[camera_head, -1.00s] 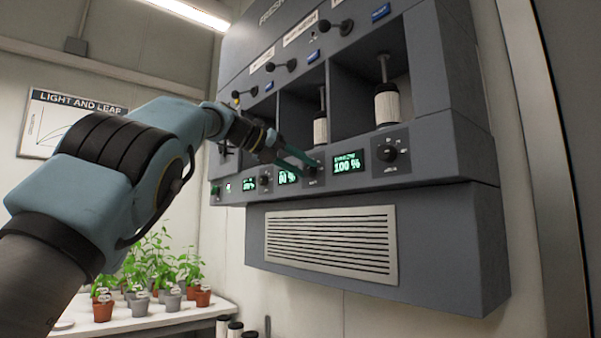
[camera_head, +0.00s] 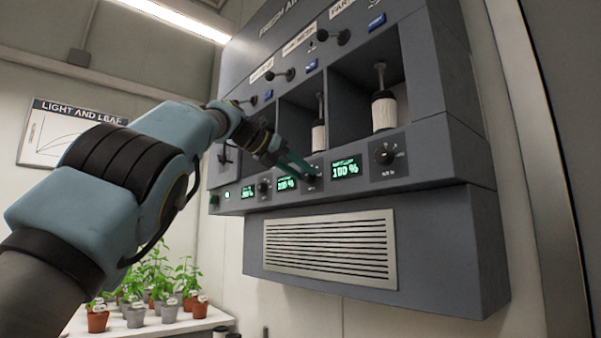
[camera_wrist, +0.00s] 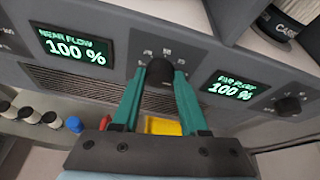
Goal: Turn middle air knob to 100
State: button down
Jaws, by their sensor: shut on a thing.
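The middle air knob (camera_wrist: 160,73) is a small black dial on the grey panel. In the wrist view it sits between the two teal fingers of my gripper (camera_wrist: 159,88), which is shut on it. The lit display (camera_wrist: 73,48) left of this knob reads 100 %. In the head view my gripper (camera_head: 308,173) reaches the panel from the left and partly covers the knob. The middle display (camera_head: 288,184) there also reads 100 %. The right knob (camera_head: 385,154) is free, and its display (camera_head: 345,168) reads 100 %.
A left knob (camera_head: 264,188) and a small display (camera_head: 248,193) are left of the middle pair. A vent grille (camera_head: 330,249) is below the panel. Open bays with white cylinders (camera_head: 384,113) are above. Potted plants (camera_head: 168,309) stand on a table at lower left.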

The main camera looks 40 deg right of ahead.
jog(key=shift+f, duration=0.1)
jog(key=shift+c, duration=2.2)
grip_release()
jog(key=b+v, duration=0.2)
jog(key=v, duration=0.8)
jog(key=shift+a+r, duration=0.25)
jog(key=shift+a, duration=0.05)
jog(key=shift+w, duration=0.15)
